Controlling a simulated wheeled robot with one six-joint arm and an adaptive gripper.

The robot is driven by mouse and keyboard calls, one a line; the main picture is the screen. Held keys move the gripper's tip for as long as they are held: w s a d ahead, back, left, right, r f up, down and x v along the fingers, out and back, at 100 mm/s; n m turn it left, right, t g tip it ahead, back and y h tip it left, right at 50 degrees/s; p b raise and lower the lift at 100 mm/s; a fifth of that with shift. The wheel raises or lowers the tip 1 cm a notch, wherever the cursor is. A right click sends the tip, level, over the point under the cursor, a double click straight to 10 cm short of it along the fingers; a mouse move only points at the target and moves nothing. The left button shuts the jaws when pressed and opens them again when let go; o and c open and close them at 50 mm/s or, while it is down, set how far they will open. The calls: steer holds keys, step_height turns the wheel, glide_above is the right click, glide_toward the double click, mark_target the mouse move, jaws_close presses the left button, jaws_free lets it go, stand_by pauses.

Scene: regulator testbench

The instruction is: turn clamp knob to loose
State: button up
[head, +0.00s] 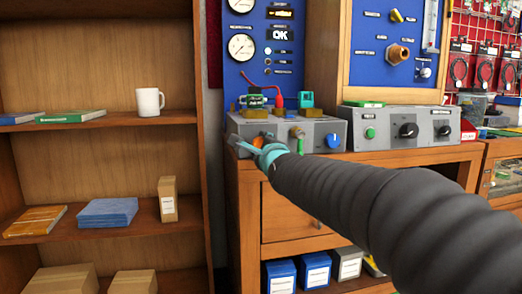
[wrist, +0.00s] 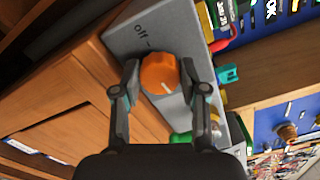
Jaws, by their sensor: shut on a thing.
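An orange knob (wrist: 158,73) with a white pointer line sits on the sloped front of a grey bench box (wrist: 130,35). A label that looks like "off" is printed beside it. In the head view the orange knob (head: 259,141) is partly hidden by my gripper (head: 268,156). My gripper (wrist: 163,88) is shut on the orange knob in the wrist view, one finger on each side. A clamp label cannot be read on the box. A blue knob (head: 333,140) is at the right end of the same box.
A green button (wrist: 181,137) and a metal fitting sit close to my right finger. Gauges (head: 241,46) on a blue panel stand behind the box. A second grey box (head: 415,126) with black knobs is to the right. A wooden shelf (head: 100,122) stands at left.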

steer(key=shift+n+p, duration=2.05)
steer(key=shift+n, duration=14.95)
steer(key=o, duration=0.9)
steer(key=shift+a, duration=0.1)
steer(key=shift+c, duration=0.2)
steer(key=shift+s, duration=0.1)
